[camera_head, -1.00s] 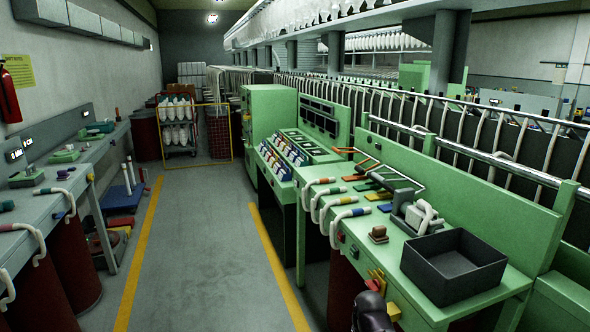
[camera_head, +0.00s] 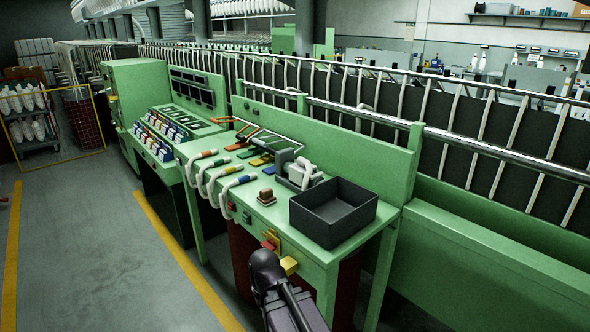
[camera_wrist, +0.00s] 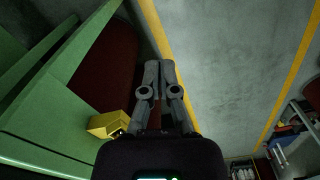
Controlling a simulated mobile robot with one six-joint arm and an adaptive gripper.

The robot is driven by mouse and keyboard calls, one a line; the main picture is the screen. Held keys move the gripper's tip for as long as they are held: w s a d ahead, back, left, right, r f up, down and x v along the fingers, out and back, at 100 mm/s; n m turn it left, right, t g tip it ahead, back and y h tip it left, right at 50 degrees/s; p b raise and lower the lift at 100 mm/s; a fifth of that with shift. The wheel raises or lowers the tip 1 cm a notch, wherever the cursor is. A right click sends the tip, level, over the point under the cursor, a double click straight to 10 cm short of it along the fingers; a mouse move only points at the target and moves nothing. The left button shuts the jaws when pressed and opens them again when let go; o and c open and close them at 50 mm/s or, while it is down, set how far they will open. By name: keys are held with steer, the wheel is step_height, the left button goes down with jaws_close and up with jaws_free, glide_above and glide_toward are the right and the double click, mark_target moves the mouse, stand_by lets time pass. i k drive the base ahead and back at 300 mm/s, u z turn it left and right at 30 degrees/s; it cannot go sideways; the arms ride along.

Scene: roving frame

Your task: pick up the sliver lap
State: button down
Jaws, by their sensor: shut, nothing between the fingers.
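A white, chunky piece (camera_head: 300,172), possibly the sliver lap, sits on a small grey stand on the green bench (camera_head: 225,168), just behind the dark open box. I cannot tell its exact form at this size. My gripper (camera_wrist: 159,64) shows in the wrist view with its fingers together and nothing between them. It points down over the grey floor beside the bench, apart from the white piece. The wrist view does not show the white piece. In the head view my dark arm rises at the bottom, in front of the bench's front edge.
The dark open box (camera_head: 333,210) looks empty and stands at the bench's near end. Curved white hoses with coloured ends (camera_head: 238,182) lie along the front edge. A yellow block (camera_head: 289,265) juts from the bench front. The aisle floor (camera_head: 90,240) at left is clear.

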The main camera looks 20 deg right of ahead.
mark_target(300, 172)
steer(key=z, duration=0.5)
steer(key=k, duration=0.15)
steer(key=z, duration=0.1)
